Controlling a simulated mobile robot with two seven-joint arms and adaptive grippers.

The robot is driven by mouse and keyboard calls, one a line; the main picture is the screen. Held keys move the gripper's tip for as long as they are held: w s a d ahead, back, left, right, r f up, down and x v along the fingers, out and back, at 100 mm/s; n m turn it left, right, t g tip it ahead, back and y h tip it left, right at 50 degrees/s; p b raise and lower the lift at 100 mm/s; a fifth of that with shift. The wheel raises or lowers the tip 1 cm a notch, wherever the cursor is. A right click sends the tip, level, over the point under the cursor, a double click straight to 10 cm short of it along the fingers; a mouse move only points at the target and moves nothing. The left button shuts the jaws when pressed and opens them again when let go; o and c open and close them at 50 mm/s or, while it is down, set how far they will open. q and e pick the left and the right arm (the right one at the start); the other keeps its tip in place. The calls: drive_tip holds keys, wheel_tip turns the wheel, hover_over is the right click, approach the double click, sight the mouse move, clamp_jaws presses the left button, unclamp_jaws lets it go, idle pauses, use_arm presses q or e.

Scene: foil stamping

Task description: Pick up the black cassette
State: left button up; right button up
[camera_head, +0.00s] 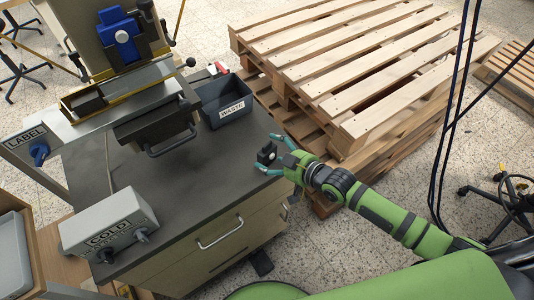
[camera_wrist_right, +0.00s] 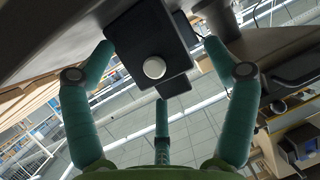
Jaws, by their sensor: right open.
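The black cassette (camera_head: 267,153) is a small dark block at the right edge of the dark worktop. In the right wrist view it shows as a black block (camera_wrist_right: 140,28) with a round pale knob (camera_wrist_right: 154,68) on its face. My right gripper (camera_head: 265,151) is open, with its teal fingers around the cassette. In the right wrist view the fingers (camera_wrist_right: 158,46) lie on either side of the block, with gaps visible, and a third finger is below it. My left gripper is not in view.
A black WASTE bin (camera_head: 211,111) stands behind the cassette on the worktop (camera_head: 190,185). The stamping press (camera_head: 155,115) and a grey COLD box (camera_head: 108,226) are to the left. Wooden pallets (camera_head: 345,60) are stacked behind and right. Dark cables hang at the right.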

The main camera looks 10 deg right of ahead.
sight(268, 145)
drive_tip(key=shift+s, duration=0.1)
drive_tip(key=c, duration=1.3)
drive_tip(key=shift+r, duration=0.55)
wheel_tip(268, 145, up, 3)
drive_tip(key=shift+f, duration=0.15)
drive_tip(key=s+d+r, duration=0.2)
drive_tip(key=d, duration=0.1)
drive_tip(key=s+d+r, duration=0.2)
drive_tip(key=d+r, duration=0.1)
drive_tip(key=s+d+r, duration=0.2)
drive_tip(key=d, duration=0.2)
drive_tip(key=shift+r+b, duration=0.15)
drive_tip(key=shift+b, duration=0.25)
